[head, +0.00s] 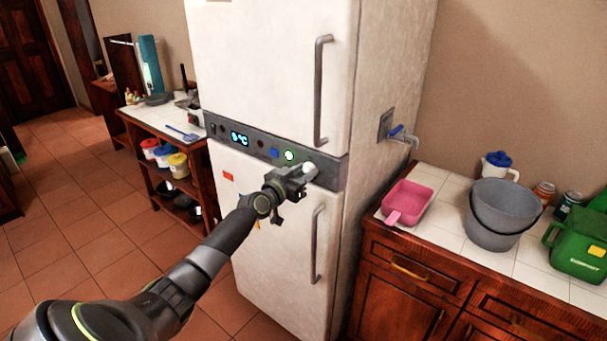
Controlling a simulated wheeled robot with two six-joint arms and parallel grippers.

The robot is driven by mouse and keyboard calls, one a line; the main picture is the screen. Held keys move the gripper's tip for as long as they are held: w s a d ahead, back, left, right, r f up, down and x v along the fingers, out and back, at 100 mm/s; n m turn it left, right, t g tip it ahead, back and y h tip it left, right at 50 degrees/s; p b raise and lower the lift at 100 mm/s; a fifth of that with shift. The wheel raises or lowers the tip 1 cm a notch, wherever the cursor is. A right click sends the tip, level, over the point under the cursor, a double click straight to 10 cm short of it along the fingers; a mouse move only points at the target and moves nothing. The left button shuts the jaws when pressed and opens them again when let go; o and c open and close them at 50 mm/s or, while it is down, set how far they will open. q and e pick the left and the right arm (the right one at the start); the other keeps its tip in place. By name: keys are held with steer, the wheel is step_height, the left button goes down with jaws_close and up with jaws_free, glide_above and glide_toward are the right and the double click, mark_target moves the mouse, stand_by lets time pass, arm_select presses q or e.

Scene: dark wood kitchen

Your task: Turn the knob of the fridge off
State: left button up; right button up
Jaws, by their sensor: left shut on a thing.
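The white fridge (270,60) stands in the middle of the head view. A grey control panel (219,131) runs across it between the upper and lower doors. Its display (239,139) is lit and reads about 9°C, and a round green light (289,156) glows. The pale knob (309,169) is at the panel's right part, partly hidden by my gripper. My left gripper (302,175) is at the panel, shut on the knob. The knob's exact angle cannot be told. My right gripper is not in view.
Vertical door handles (319,90) (316,245) stick out near the gripper, above and below. A shelf unit (165,150) stands left. The tiled floor at left is clear.

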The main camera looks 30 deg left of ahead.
arm_select(q)
steer(key=shift+f+n+p, duration=0.15)
steer(key=shift+n+p, duration=1.35)
steer(key=shift+n, duration=11.8)
steer(key=o, duration=1)
steer(key=shift+c, duration=0.2)
steer(key=shift+s, duration=0.1)
